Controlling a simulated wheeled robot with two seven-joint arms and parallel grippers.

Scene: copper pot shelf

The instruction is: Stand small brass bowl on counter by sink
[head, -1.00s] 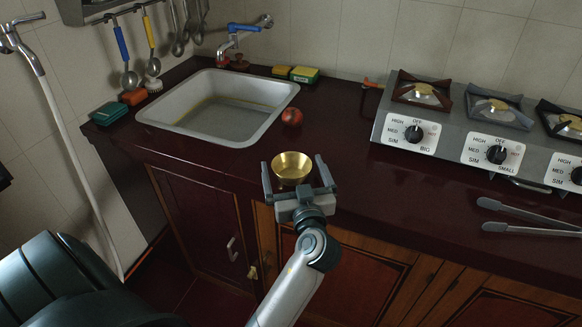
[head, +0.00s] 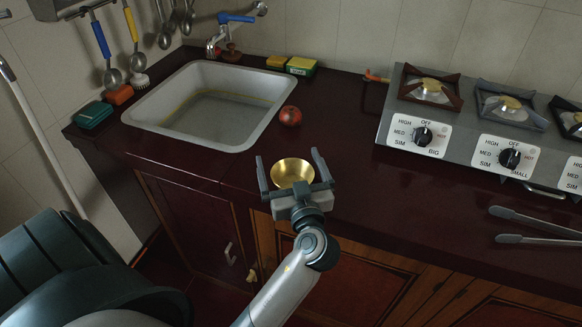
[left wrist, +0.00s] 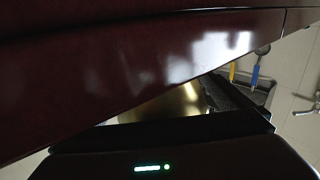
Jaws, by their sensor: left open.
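The small brass bowl (head: 292,172) is upright at the counter's front edge, to the right of and in front of the sink (head: 163,137). Its golden side also shows in the left wrist view (left wrist: 165,108), partly hidden by the gripper. My left gripper (head: 292,160) is open, with one finger on each side of the bowl and its palm just in front of it. I cannot tell whether the fingers touch the bowl, or whether its base rests on the counter (head: 350,185). My right gripper is out of view.
A tomato (head: 290,116) sits behind the bowl, by the sink's right side. The stove (head: 455,100) stands at the right, with tongs (head: 535,222) in front of it. Sponges (head: 300,66) lie behind the sink. The counter between bowl and stove is clear.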

